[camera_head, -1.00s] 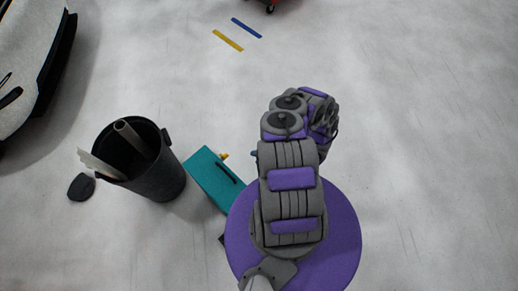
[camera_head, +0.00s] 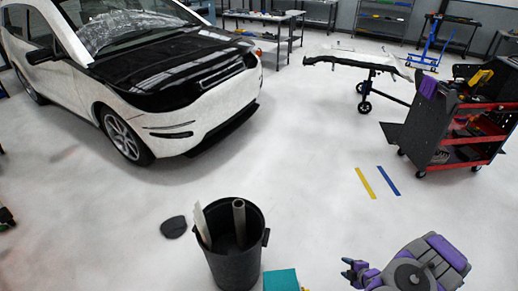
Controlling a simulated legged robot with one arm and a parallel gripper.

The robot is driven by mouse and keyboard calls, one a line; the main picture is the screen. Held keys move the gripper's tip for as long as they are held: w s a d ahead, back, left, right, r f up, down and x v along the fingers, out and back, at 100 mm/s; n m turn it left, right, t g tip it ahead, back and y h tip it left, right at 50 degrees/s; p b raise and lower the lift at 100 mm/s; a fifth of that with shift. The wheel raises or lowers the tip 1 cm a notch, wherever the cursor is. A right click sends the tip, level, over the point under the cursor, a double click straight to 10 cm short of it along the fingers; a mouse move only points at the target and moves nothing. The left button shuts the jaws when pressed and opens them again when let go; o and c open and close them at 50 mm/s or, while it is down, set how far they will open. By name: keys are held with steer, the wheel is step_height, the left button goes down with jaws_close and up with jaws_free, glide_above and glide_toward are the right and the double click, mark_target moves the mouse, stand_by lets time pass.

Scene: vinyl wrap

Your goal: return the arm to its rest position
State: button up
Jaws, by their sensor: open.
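My arm (camera_head: 425,268) shows at the bottom right, grey with purple panels, bent so that its end points left. My gripper (camera_head: 348,268) is at the bottom edge, partly cut off, with its small fingers open and nothing visible between them. It is over the floor, to the right of the teal box and apart from it. The rest of my arm is below the frame.
A black bin (camera_head: 236,268) with rolled tubes stands left of a teal box (camera_head: 281,280). A dark object (camera_head: 174,227) lies by the bin. A white car (camera_head: 140,80) is upper left; a red tool cart (camera_head: 460,130) is right. Yellow (camera_head: 365,182) and blue (camera_head: 388,180) strips mark open floor.

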steer(key=w+a+r+m+g+h, duration=0.15)
steer(key=w+r, duration=0.25)
steer(key=r, duration=0.4)
steer(key=w+a+r+m+g+h, duration=0.1)
steer(key=w+r+m, duration=0.15)
steer(key=r, duration=0.55)
steer(key=s+a+r+m+g+h, duration=0.1)
steer(key=a+r+m, duration=0.1)
steer(key=r, duration=0.4)
steer(key=s+a+r+m+g, duration=0.1)
steer(key=a+r, duration=0.1)
steer(key=r, duration=0.4)
steer(key=s+a+r+m+g+h, duration=0.1)
steer(key=s+a+r+m, duration=0.25)
steer(key=s+r, duration=0.4)
steer(key=s+a+r+m+g, duration=0.25)
steer(key=s+a+r, duration=0.25)
steer(key=s+r, duration=0.3)
steer(key=s+a+r+m, duration=0.1)
steer(key=s+a, duration=0.2)
steer(key=s, duration=0.4)
steer(key=s+a+r+m+g+y, duration=0.1)
steer(key=s+a+r+m, duration=0.1)
steer(key=s, duration=0.5)
steer(key=s+a+r+m+g, duration=0.1)
steer(key=s+a+r+m, duration=0.1)
steer(key=s, duration=0.6)
steer(key=shift+a, duration=0.9)
